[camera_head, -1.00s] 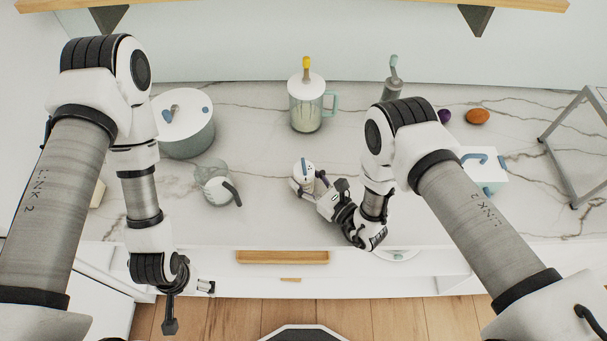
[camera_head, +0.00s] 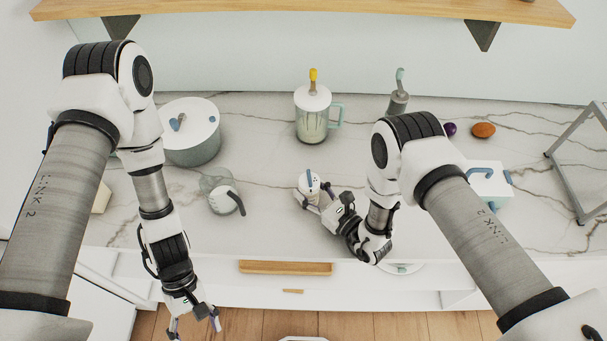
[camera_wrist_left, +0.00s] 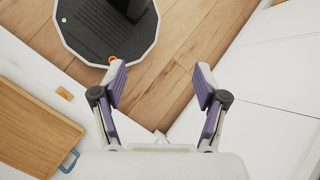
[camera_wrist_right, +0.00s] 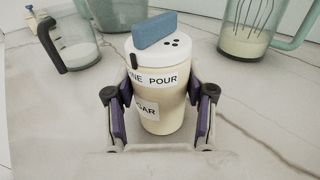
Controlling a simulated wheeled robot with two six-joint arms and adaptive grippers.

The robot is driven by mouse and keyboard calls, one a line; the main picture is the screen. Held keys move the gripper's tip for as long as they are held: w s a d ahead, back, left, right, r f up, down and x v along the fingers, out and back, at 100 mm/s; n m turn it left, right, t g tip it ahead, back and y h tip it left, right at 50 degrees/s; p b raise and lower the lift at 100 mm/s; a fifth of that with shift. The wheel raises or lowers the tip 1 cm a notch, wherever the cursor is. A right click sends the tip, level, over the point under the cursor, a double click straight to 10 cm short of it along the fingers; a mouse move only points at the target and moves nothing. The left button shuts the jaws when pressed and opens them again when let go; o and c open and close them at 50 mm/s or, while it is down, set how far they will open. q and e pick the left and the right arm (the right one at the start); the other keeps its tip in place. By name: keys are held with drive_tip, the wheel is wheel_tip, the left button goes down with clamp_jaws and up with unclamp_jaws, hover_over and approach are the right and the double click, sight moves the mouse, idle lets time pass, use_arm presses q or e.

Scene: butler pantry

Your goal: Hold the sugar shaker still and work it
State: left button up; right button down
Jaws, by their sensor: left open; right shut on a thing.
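The sugar shaker (camera_head: 309,183) stands upright on the marble counter in the head view. In the right wrist view the shaker (camera_wrist_right: 157,85) is cream, with a white lid, a blue tab and small holes on top, and labels partly reading "POUR" and "GAR". My right gripper (camera_head: 312,198) is shut around its body, with a purple pad (camera_wrist_right: 119,112) on each side. My left gripper (camera_head: 196,325) is open and empty in front of the counter's edge. The left wrist view shows its spread fingers (camera_wrist_left: 160,82) above the floor.
A glass jug (camera_head: 222,197) stands left of the shaker. A wooden shelf (camera_head: 300,12) overhangs the back.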

use_arm(q)
drive_tip(key=w+d+r+n+t+h, duration=0.1)
drive_tip(key=w+d+r+n+h, duration=0.2)
drive_tip(key=w+d+n+h, duration=0.45)
drive_tip(key=n+t+h, duration=0.4)
drive_tip(key=t, duration=0.5)
approach(308, 176)
drive_tip(key=shift+m, duration=0.25)
drive_tip(key=x, duration=0.8)
drive_tip(key=shift+d+f, duration=0.1)
drive_tip(key=shift+d, duration=0.25)
drive_tip(key=c, duration=1.2)
